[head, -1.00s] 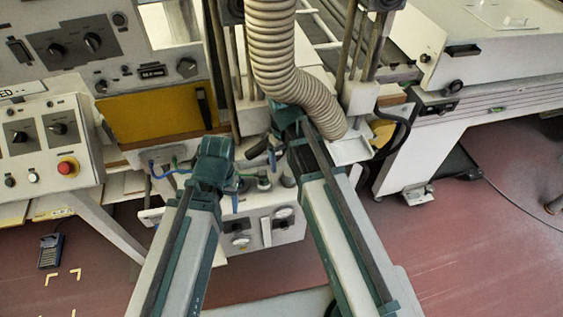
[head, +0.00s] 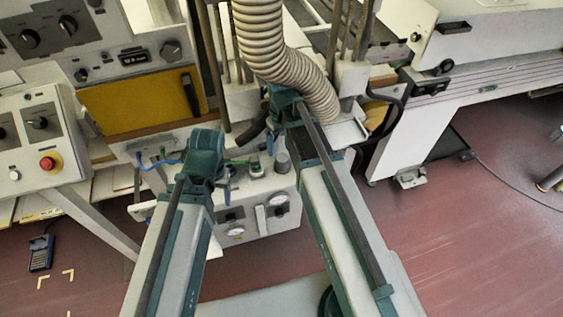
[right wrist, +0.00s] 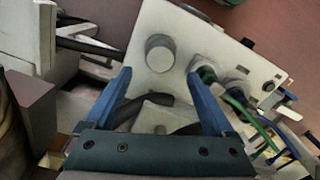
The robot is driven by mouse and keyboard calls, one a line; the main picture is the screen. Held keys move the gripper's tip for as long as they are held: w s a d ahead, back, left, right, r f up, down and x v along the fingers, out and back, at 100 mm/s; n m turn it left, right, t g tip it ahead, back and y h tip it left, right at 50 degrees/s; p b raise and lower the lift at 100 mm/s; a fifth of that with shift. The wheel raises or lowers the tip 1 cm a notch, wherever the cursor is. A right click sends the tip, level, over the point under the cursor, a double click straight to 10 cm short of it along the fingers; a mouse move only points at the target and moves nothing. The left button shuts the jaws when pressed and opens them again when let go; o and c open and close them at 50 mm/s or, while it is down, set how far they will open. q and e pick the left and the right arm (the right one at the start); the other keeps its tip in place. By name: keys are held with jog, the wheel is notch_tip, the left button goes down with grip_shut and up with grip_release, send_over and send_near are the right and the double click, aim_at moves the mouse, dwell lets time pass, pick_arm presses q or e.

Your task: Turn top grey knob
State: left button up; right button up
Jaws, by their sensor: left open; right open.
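The grey knob (head: 282,162) stands on the top face of the pale box between my arms in the head view. In the right wrist view the round grey knob (right wrist: 160,54) lies just beyond the fingertips, roughly centred between them. My right gripper (right wrist: 160,74) is open, with its two blue fingers spread and nothing between the tips.
Green and blue hoses (right wrist: 238,108) lead off connectors beside the knob. A control panel with a red button (head: 47,163) stands at left. Open floor (head: 480,240) lies at right.

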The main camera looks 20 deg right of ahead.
aim_at(282, 156)
notch_tip(282, 156, down, 7)
jog(key=b, duration=0.6)
jog(key=shift+f, duration=0.1)
jog(key=c, duration=1.4)
jog(key=m, duration=0.4)
jog(key=shift+d+m, duration=0.1)
jog(key=shift+m, duration=2.4)
